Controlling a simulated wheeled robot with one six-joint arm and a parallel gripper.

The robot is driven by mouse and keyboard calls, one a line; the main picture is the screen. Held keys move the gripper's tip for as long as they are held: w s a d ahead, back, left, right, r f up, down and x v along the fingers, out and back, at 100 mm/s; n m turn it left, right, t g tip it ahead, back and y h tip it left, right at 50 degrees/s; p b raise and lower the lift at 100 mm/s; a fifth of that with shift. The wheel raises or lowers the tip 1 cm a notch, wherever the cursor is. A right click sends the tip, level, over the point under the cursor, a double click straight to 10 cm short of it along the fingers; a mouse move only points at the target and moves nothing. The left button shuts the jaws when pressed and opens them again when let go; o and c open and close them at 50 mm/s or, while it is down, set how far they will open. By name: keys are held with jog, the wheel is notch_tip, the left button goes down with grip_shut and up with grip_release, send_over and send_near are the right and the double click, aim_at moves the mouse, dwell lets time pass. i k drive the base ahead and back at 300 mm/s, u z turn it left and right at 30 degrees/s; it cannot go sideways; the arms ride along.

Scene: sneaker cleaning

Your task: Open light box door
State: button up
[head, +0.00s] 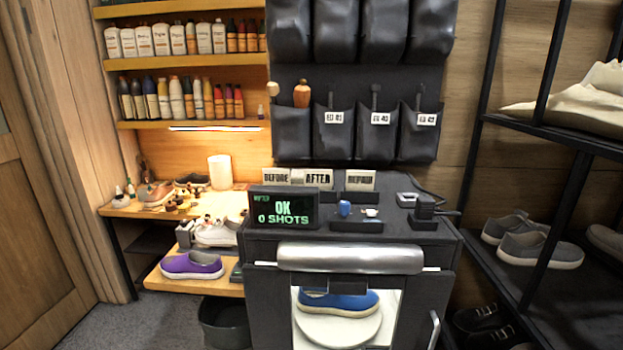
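The light box (264,300) is a black cabinet at the lower middle of the head view. Its front shows a bright white interior with a blue shoe (338,303) on a round white turntable (337,328). A pale upright handle (434,330) is at the right of the front, cut by the lower picture edge. I cannot tell whether a clear door covers the front. A silver horizontal cylinder (350,257) lies across the upper front, with a dark block (347,284) below it. My gripper is not in view.
A display (284,207) reading "OK 0 SHOTS" stands on the box top, near small items. Left is a wooden bench with a purple shoe (192,265) and a dark bin (225,323) beneath. A black shoe rack (560,200) stands close on the right. Floor shows at lower left.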

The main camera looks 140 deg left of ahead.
aim_at(423, 302)
jog(key=u, duration=4.35)
